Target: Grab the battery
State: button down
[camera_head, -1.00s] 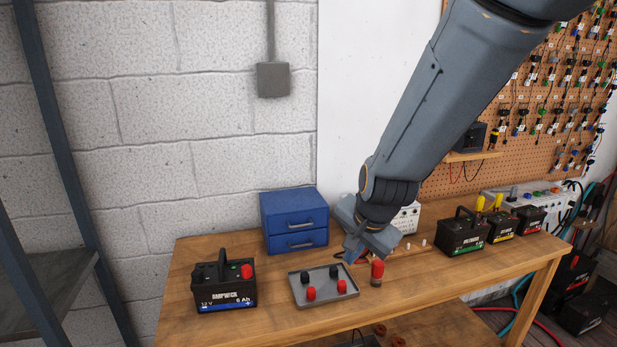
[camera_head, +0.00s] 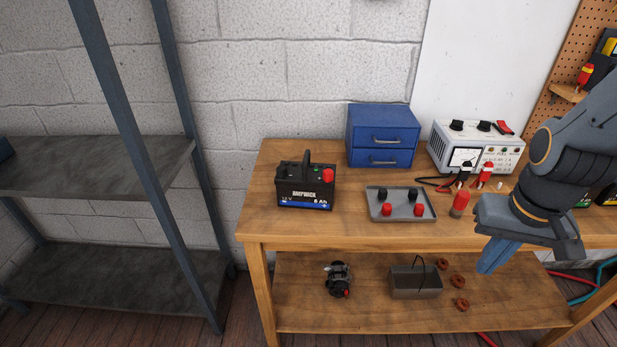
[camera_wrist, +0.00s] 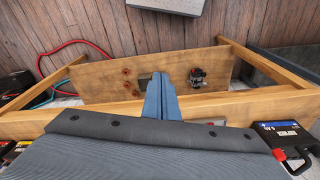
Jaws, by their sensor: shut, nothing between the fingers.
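A black battery (camera_head: 305,187) with a blue stripe, a top handle and a red terminal cap stands upright at the left end of the wooden workbench (camera_head: 262,222). It also shows in the wrist view (camera_wrist: 285,138) at the lower right. My gripper (camera_head: 486,268) is at the right in the head view, in front of the bench's front edge, pointing down and well apart from the battery. Its fingers are shut together and empty; they also show in the wrist view (camera_wrist: 161,88).
A grey tray (camera_head: 400,215) with red and black caps and a red-capped piece (camera_head: 460,204) lie between battery and gripper. A blue drawer box (camera_head: 383,136) and a power supply (camera_head: 478,148) stand behind. A grey shelf rack (camera_head: 100,165) is at the left.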

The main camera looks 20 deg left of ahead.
aim_at(303, 187)
jog(key=z, duration=1.75)
jog(key=k, duration=1.2)
jog(key=u, duration=2.25)
jog(key=i, duration=1)
jog(key=u, duration=0.05)
